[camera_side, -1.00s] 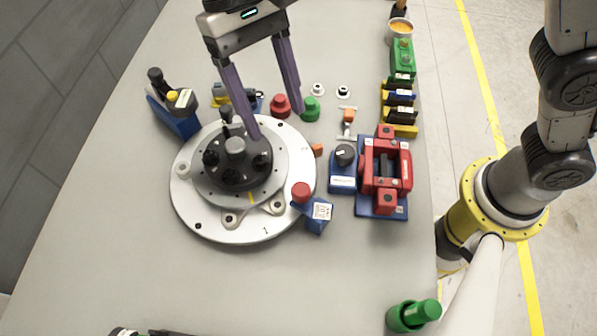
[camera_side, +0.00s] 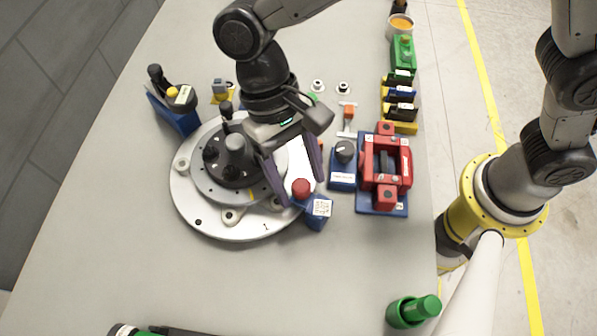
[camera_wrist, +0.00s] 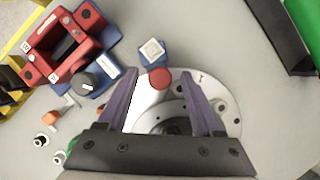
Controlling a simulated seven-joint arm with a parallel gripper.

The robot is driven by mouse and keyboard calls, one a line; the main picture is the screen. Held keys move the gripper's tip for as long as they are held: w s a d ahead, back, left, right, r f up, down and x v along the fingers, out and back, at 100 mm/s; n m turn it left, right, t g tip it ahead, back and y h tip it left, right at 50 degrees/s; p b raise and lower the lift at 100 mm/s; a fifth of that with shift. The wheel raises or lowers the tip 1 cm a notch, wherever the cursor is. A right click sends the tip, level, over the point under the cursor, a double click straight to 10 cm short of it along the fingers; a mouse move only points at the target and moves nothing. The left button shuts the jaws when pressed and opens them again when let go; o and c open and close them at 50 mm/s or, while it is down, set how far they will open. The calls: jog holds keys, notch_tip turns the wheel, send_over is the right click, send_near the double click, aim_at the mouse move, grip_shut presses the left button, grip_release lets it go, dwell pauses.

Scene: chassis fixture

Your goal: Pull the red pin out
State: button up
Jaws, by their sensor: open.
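The red pin (camera_side: 300,187) shows as a round red knob on a small blue block (camera_side: 318,212) with a white printed label, at the front right edge of the round metal plate (camera_side: 215,222). My gripper (camera_side: 299,193) is open, with its two purple fingers pointing down on either side of the red knob. In the wrist view the red knob (camera_wrist: 159,78) lies between the fingertips (camera_wrist: 158,72), with a gap visible on both sides. Fingertip height against the knob is hard to tell. The lower part of the pin is hidden.
A red and blue fixture (camera_side: 385,172) and a blue box with a black knob (camera_side: 343,160) stand close on the right. A black hub (camera_side: 232,160) rises from the plate on the left. A green cylinder (camera_side: 412,312) stands at the front right. The front table is mostly clear.

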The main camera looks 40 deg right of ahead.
grip_shut()
dwell(0.3)
